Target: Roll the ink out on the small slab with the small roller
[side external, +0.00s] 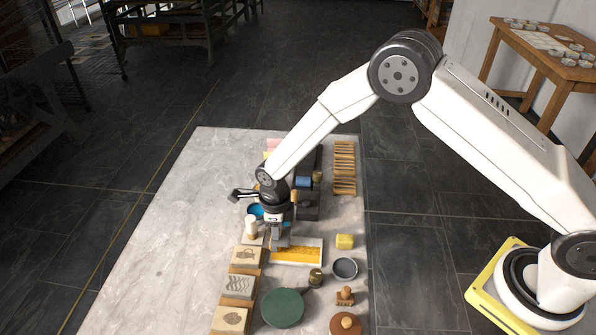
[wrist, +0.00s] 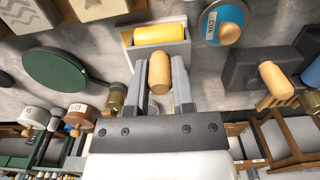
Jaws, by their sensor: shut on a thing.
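My gripper (side external: 280,243) is shut on the wooden handle of the small roller (wrist: 158,72), which shows between the fingers in the wrist view. The roller's yellow-coated drum (wrist: 160,34) lies ahead of the fingertips, over a pale slab. In the side external view the small slab (side external: 318,244) is white and carries a streaky yellow ink band (side external: 298,254). My gripper is low over its left part. The roller is largely hidden there, so I cannot tell whether the drum touches the slab.
Carved blocks (side external: 238,285) line the left. The table's left part is bare.

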